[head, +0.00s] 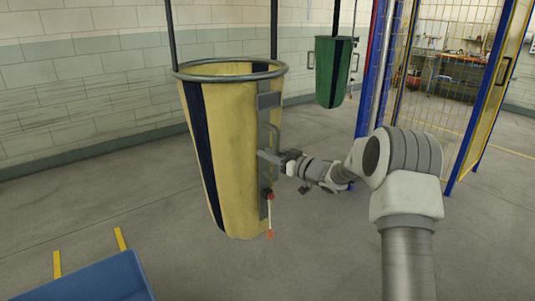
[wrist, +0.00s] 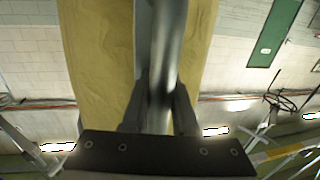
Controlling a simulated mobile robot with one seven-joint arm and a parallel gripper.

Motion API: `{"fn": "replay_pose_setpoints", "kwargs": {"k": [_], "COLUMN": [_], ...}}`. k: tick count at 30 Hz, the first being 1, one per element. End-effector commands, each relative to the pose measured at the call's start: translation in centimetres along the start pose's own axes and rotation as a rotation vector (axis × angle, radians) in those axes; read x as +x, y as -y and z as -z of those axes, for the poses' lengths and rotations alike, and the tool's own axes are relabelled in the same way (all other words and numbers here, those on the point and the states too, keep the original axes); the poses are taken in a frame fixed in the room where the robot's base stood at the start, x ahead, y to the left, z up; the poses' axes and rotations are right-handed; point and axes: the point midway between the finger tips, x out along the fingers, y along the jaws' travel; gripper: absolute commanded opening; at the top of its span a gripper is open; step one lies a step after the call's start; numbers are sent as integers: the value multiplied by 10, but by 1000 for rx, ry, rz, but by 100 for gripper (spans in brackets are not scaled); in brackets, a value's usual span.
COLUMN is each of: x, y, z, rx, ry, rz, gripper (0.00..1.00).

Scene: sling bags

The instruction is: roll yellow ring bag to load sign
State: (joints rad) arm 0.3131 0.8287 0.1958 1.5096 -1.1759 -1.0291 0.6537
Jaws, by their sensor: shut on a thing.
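The yellow ring bag (head: 235,150) hangs upright from dark straps in the head view, with a grey metal ring at its mouth and dark vertical stripes. A grey handle (head: 275,135) stands on a plate on its right side. My gripper (head: 272,157) reaches in from the right and is shut on this handle. In the wrist view the handle (wrist: 168,50) runs down between my fingers (wrist: 157,105), with the yellow cloth (wrist: 100,50) behind it. I cannot make out a load sign for sure; a green panel (wrist: 274,32) with a small pale mark shows on the wall.
A green bag (head: 333,72) hangs farther back. A blue-framed mesh fence (head: 435,75) with an open yellow gate (head: 497,80) stands at right. A blue box (head: 90,280) and yellow floor marks (head: 121,239) lie at front left. The floor around the yellow bag is clear.

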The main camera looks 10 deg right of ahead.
Motion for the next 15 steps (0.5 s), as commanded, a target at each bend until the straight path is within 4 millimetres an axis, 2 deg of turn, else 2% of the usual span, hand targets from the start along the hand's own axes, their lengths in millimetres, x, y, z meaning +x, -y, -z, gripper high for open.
{"fn": "replay_pose_setpoints", "kwargs": {"k": [1, 3, 11, 15], "x": [-1, 0, 0, -10], "y": [-1, -1, 0, 0], "z": [0, 0, 0, 0], "rx": [-1, 0, 0, 1], "ry": [0, 0, 0, 0], "rz": [-2, -2, -1, -1], "gripper": [33, 40, 40, 40]}}
